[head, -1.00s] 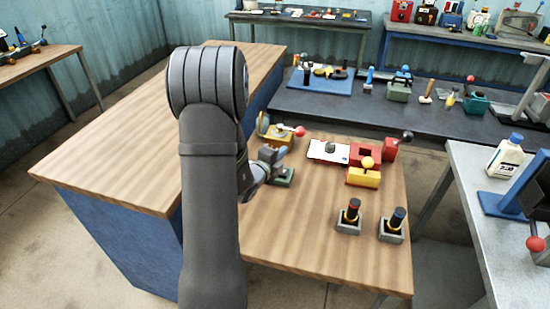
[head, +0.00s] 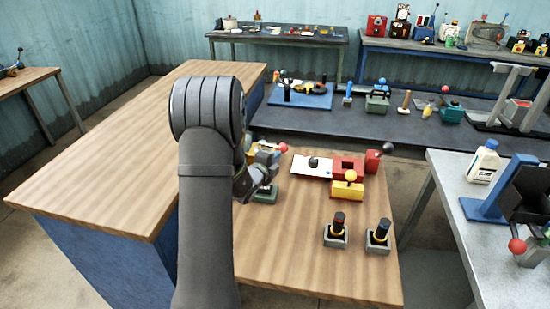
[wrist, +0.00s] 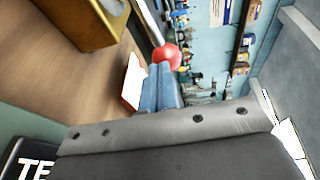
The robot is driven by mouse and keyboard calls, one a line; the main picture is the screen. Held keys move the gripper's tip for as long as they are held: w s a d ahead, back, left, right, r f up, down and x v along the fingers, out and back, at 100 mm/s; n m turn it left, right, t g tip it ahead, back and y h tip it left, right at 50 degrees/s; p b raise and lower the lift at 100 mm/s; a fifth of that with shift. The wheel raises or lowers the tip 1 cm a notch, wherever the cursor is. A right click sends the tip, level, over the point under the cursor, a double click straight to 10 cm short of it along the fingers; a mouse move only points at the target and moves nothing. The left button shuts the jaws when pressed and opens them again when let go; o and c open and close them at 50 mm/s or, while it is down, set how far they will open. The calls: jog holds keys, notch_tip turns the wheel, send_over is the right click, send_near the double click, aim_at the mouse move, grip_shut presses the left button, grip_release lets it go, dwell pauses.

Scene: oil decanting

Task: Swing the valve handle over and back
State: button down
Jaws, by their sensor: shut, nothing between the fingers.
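The valve is a brass-yellow body (wrist: 88,22) at the top left of the wrist view. Its handle is a light metal rod (wrist: 150,22) ending in a red ball (wrist: 168,57). In the head view the red ball (head: 283,148) shows just right of the yellow body, which is partly hidden by my arm. My gripper (head: 268,158) is beside the handle. In the wrist view its blue-grey fingers (wrist: 160,88) are together and empty, with their tips at the ball's edge. I cannot tell whether they touch it.
A green-based device (head: 265,194) stands close under my gripper. The front of the wooden table (head: 285,260) is clear.

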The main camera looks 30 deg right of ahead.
aim_at(284, 152)
jog(key=shift+d+n+t+y, duration=0.3)
jog(key=shift+t, duration=0.1)
jog(key=shift+s+d, duration=0.1)
jog(key=shift+d, duration=0.1)
jog(key=shift+d+n+t+y, duration=0.9)
jog(key=shift+d+n+t, duration=0.2)
jog(key=shift+t, duration=0.2)
jog(key=shift+w+d, duration=0.2)
jog(key=shift+d, duration=0.45)
jog(key=shift+w+d, duration=0.15)
jog(key=shift+d, duration=0.55)
jog(key=shift+s, duration=0.1)
